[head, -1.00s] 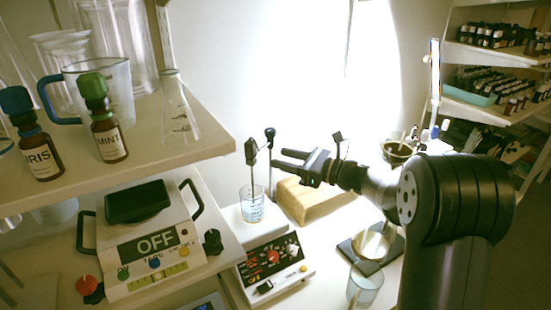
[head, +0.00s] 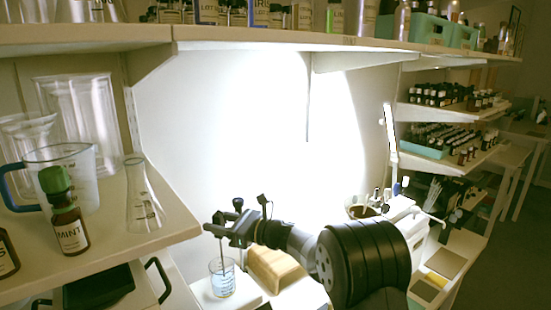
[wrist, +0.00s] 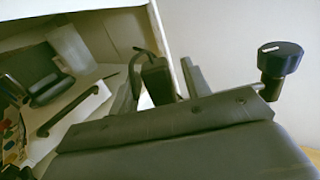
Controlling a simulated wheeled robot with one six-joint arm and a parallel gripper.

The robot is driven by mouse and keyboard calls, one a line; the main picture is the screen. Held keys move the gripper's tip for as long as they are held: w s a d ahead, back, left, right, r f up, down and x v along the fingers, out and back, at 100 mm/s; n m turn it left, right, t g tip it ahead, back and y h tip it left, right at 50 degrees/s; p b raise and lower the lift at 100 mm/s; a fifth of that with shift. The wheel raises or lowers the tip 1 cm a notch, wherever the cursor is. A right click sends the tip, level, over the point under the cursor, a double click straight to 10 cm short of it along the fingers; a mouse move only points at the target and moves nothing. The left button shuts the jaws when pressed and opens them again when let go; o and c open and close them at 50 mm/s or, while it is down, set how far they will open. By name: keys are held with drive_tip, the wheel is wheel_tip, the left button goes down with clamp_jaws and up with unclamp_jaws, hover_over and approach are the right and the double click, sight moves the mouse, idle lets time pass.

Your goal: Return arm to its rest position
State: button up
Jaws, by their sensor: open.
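My gripper (head: 222,229) is in the head view, just above a small glass beaker (head: 222,283) of bluish liquid. Its fingers point left and are apart. A thin dark probe rod (head: 221,252) runs down from the fingers into the beaker. In the wrist view a dark block (wrist: 157,78) shows between the two fingers; I cannot tell whether they touch it. A round black knob (wrist: 281,58) stands to the right of the fingers there, and its ball-shaped top also shows behind the gripper in the head view (head: 238,203).
A shelf (head: 150,226) at the left holds a MINT bottle (head: 67,225), a flask (head: 142,205) and a measuring jug (head: 75,165). An upper shelf (head: 270,38) with bottles spans the top. A wooden block (head: 272,268) is close below my arm. The wall behind is clear.

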sight(217, 214)
drive_tip(key=shift+a+r+p, duration=0.2)
drive_tip(key=shift+r+p, duration=1.35)
drive_tip(key=shift+r, duration=0.65)
drive_tip(key=shift+f, duration=0.1)
